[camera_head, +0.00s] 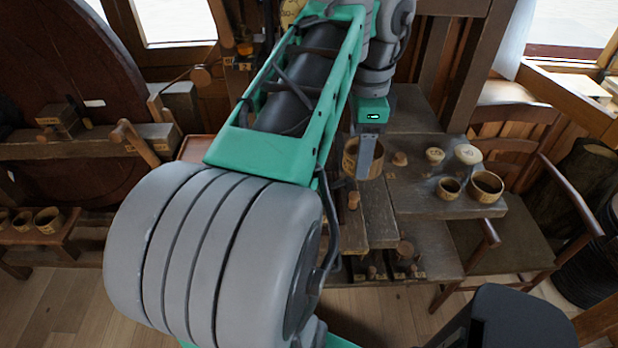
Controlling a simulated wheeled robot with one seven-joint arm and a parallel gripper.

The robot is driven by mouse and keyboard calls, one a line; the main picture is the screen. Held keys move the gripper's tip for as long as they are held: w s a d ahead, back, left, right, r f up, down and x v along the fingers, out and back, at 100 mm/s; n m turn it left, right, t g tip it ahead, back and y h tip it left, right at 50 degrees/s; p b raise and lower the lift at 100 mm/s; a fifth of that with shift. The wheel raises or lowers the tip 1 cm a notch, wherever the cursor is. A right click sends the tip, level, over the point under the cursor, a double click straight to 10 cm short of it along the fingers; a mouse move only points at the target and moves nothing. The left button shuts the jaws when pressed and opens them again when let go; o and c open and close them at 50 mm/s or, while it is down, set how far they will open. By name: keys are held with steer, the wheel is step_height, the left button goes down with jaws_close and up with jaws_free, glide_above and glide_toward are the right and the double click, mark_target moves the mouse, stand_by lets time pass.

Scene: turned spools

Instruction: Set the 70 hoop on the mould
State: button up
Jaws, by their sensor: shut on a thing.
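My gripper (367,168) points down over the bench at the middle right, its grey finger against the wall of a wooden hoop (350,157). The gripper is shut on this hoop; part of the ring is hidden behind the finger. I cannot read a 70 on it. From this angle I cannot tell whether it touches the bench (420,203). Several pale turned pieces stand to its right: a small one (400,158), a capped one (434,155) and a larger one (467,154). I cannot tell which is the mould.
Two more hoops, a smaller (449,188) and a larger (486,186), sit at the bench's right. A small peg (353,200) stands near the front. A lower shelf (430,255) holds turned pieces. A chair (510,235) stands close on the right.

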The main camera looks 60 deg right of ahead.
steer(key=w+d+f+b, duration=0.1)
steer(key=w+f+b, duration=0.1)
steer(key=w+f, duration=0.1)
steer(key=w+d+f+b, duration=0.1)
steer(key=w+f+b, duration=0.2)
steer(key=w, duration=0.2)
steer(key=w+d+f+b, duration=0.1)
steer(key=w+f+b, duration=0.1)
steer(key=w+f, duration=0.1)
steer(key=shift+w+d+b, duration=0.1)
steer(key=shift+w+b, duration=0.3)
steer(key=shift+w+f+b, duration=0.15)
steer(key=shift+f+b, duration=0.85)
steer(key=shift+f, duration=0.15)
steer(key=shift+w+f+b, duration=0.1)
steer(key=shift+f+b, duration=0.9)
steer(key=shift+f, duration=0.1)
steer(key=o, duration=1.3)
